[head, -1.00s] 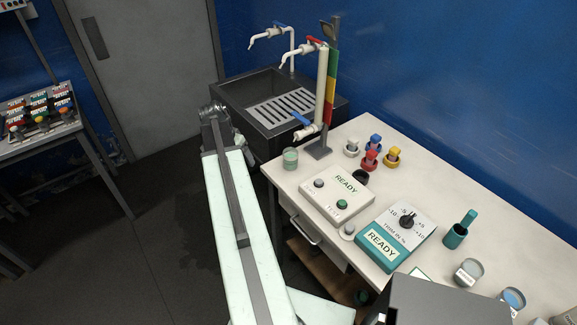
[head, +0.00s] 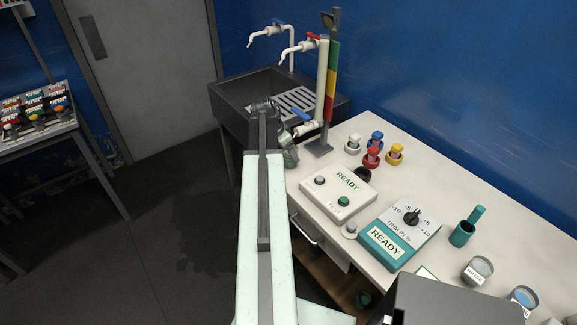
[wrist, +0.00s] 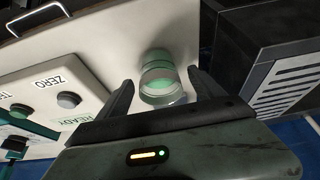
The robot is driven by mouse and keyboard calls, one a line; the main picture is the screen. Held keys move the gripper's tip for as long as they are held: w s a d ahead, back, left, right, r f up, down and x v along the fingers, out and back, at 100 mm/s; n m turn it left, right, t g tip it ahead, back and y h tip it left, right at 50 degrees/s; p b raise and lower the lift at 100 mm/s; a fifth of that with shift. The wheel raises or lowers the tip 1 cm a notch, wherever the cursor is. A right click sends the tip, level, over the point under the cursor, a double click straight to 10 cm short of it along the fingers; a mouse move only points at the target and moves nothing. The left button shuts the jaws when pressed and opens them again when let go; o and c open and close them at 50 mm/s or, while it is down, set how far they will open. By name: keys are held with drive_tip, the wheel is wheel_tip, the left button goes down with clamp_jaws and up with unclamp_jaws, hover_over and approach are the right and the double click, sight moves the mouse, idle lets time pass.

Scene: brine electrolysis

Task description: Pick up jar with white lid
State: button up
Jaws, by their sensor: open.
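A small round jar (wrist: 160,72) shows in the wrist view, with clear glass-like sides and pale green in it; I cannot make out a white lid on it. It stands on the pale bench top between the two fingers of my gripper (wrist: 160,80). The fingers are apart, one on each side of the jar, with no clear contact. In the head view my gripper (head: 288,148) is at the bench's left end by the sink, and the jar is mostly hidden behind it.
The dark sink (head: 232,107) adjoins the bench's left end. A white READY box (head: 335,190), a teal trim box (head: 398,235) and white, blue, red and yellow capped pieces (head: 372,155) are on the bench. More jars (head: 478,270) stand at the right.

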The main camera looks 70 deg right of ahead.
drive_tip(key=b+x, duration=0.1)
drive_tip(key=x, duration=0.2)
drive_tip(key=shift+r, duration=0.2)
clamp_jaws()
drive_tip(key=shift+r, duration=0.15)
drive_tip(key=shift+r+p, duration=0.7)
drive_tip(key=shift+p, duration=0.1)
wheel_tip(320, 180, up, 2)
drive_tip(key=shift+r+p, duration=0.1)
drive_tip(key=shift+p, duration=1.05)
drive_tip(key=w+a, duration=0.9)
drive_tip(key=a, duration=0.6)
drive_tip(key=shift+w, duration=0.4)
